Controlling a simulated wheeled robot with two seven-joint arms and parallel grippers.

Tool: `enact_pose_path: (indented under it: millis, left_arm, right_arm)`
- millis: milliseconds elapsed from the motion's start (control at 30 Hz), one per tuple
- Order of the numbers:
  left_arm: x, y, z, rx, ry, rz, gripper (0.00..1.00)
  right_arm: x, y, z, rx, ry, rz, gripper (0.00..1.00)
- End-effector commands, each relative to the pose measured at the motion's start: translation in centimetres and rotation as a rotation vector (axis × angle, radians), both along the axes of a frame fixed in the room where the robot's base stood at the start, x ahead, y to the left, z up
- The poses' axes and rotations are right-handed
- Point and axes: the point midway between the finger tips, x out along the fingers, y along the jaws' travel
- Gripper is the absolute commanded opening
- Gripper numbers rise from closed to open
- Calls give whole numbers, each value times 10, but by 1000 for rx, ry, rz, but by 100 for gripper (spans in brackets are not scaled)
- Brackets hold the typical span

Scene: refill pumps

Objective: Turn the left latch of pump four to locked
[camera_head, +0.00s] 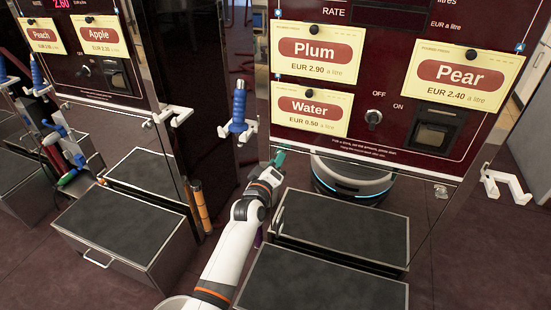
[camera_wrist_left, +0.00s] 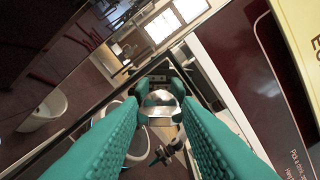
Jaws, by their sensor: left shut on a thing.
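The dark red pump panel (camera_head: 377,150) with Plum, Water and Pear signs fills the right of the head view; no pump number is readable. My left gripper (camera_head: 279,158) is at the panel's lower left edge, its teal tips pointing up at it. In the left wrist view the teal fingers (camera_wrist_left: 162,100) are closed around a shiny metal piece (camera_wrist_left: 161,104), which looks like the left latch. In the head view the fingers hide that latch, so its angle is unclear. A small metal latch (camera_head: 441,190) shows at the panel's lower right. My right gripper is out of view.
A blue nozzle (camera_head: 239,108) hangs in a white holder left of the panel. An empty white holder (camera_head: 505,186) juts out at right. Dark-topped step boxes (camera_head: 340,228) stand below. A round device with a blue light (camera_head: 352,178) is behind the panel's lower edge.

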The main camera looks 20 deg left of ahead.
Motion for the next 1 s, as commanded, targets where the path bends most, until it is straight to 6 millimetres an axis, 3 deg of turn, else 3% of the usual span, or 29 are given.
enact_pose_path:
  millis: [200,500,1000]
  left_arm:
    - [0,1,0,-207,8,1,8]
    - [0,1,-2,-455,16,1,8]
    - [0,1,-3,-653,23,0,8]
  right_arm:
    - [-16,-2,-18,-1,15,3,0]
    - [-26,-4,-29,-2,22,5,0]
    - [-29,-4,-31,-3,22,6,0]
